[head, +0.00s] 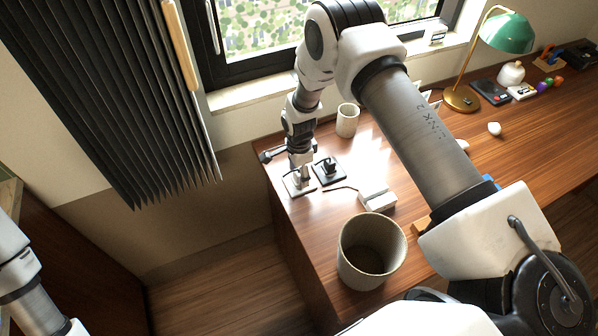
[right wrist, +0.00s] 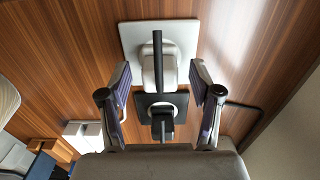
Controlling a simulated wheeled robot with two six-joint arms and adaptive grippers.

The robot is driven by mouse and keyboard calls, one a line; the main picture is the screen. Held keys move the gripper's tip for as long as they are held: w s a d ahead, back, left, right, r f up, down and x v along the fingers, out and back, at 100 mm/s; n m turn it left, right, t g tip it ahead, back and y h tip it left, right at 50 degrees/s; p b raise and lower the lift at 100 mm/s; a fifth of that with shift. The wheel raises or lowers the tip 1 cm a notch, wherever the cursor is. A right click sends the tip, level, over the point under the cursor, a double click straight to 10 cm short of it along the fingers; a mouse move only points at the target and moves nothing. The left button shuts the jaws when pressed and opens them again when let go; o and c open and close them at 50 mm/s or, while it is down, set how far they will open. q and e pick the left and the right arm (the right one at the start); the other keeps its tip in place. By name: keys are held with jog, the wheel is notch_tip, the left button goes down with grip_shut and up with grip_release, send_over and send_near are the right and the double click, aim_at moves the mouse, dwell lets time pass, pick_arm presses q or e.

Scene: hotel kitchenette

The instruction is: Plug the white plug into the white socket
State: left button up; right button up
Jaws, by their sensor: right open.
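The white socket plate (right wrist: 190,36) lies on the desk; it also shows in the head view (head: 292,189). A white plug (right wrist: 149,76) with a dark bar across its top stands over the plate's middle. I cannot tell how deep it sits. My right gripper (right wrist: 161,77) is open, its fingers on either side of the plug with gaps between. In the head view the right gripper (head: 300,169) points down over the white plate and hides most of the plug. Beside it is a black socket plate (right wrist: 180,101) with a black plug (right wrist: 162,124). My left gripper is out of view.
A white block (head: 377,199) with a thin cord lies right of the sockets, near a large round bin (head: 371,252). A cup (head: 347,120) stands behind. A green lamp (head: 507,33) and small items are farther right. The desk's left edge is close to the sockets.

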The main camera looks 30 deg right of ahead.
notch_tip(320, 180, up, 12)
dwell(0.4)
jog(key=shift+f, duration=0.15)
